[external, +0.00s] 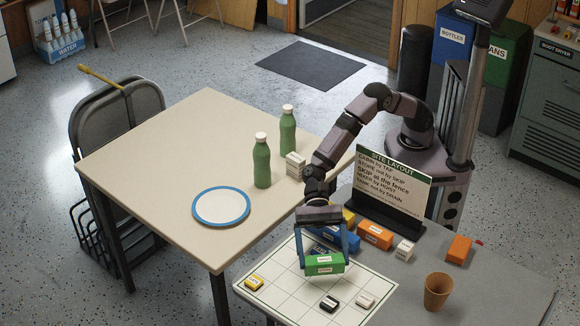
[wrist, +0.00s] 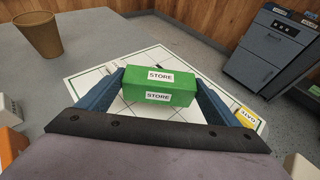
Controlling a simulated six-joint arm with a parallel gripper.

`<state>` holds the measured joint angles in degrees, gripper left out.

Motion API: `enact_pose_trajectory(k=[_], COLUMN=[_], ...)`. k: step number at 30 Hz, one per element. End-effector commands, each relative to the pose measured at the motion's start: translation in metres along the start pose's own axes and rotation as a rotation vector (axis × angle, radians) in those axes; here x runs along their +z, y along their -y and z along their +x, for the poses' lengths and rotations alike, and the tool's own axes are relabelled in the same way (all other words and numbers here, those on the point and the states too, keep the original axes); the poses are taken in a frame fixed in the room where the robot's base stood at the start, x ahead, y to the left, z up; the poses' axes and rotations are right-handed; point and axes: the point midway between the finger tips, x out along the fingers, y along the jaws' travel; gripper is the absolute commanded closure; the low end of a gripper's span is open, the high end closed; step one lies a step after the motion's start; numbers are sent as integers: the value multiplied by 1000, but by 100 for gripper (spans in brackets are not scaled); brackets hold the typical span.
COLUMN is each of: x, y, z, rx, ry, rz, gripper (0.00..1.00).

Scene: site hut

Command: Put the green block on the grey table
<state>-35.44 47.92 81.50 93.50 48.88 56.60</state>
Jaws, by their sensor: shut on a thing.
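The green block (external: 324,264), labelled STORE, is held between the two blue fingers of my gripper (external: 325,258). It also shows level between the fingers in the wrist view (wrist: 160,86). The block is over the white gridded board (external: 283,302), which lies on the grey table (external: 490,295). I cannot tell for sure whether the block touches the board or hangs a little above it. The part of the board under the block is hidden.
A brown cup (external: 437,290) stands right. Blue (external: 337,238) and orange (external: 375,235) blocks lie behind, before a sign (external: 393,190). A beige table (external: 165,160) adjoins left.

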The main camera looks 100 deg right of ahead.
Motion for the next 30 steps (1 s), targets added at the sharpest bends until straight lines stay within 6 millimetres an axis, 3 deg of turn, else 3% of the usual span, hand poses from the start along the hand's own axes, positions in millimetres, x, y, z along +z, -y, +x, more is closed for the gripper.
enact_pose_trajectory(k=[8,18,30], x=[-6,-37,-41], y=[0,0,0], z=[3,16,17], rx=[0,0,0], ry=[2,1,2], rz=[1,1,0], gripper=[44,44,44])
